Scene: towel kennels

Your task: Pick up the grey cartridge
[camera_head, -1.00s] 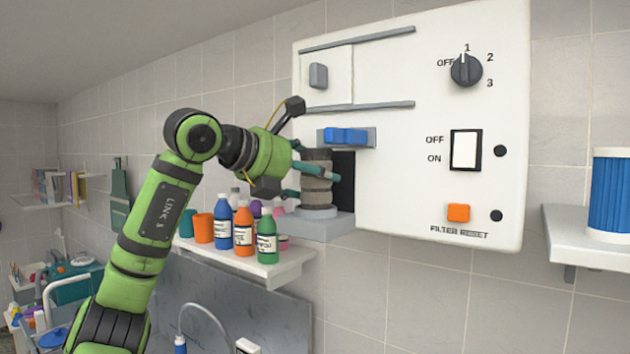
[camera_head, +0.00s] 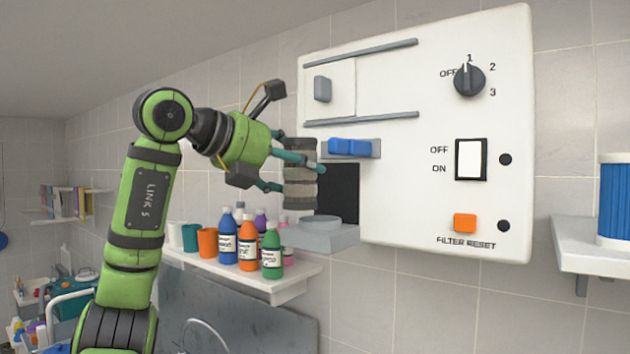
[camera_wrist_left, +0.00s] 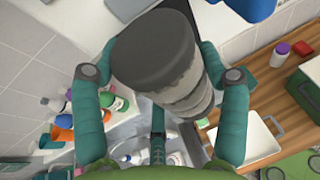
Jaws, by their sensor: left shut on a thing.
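The grey cartridge (camera_head: 300,150) is a dirty ribbed cylinder, held upright in the fingers of my left gripper (camera_head: 297,170). It is in the air, up and to the left of the round grey seat (camera_head: 318,223) on the bracket below the panel's dark opening (camera_head: 338,190). In the left wrist view the cartridge (camera_wrist_left: 155,58) lies between the teal fingers of my left gripper (camera_wrist_left: 160,85), which close around it. My right gripper is not in view.
The white panel (camera_head: 410,215) carries a dial (camera_head: 469,80), a switch (camera_head: 470,158) and an orange button (camera_head: 465,222). A shelf (camera_head: 285,285) with several bottles stands below the gripper. A blue pleated cartridge (camera_head: 615,200) stands on the right shelf (camera_head: 590,248).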

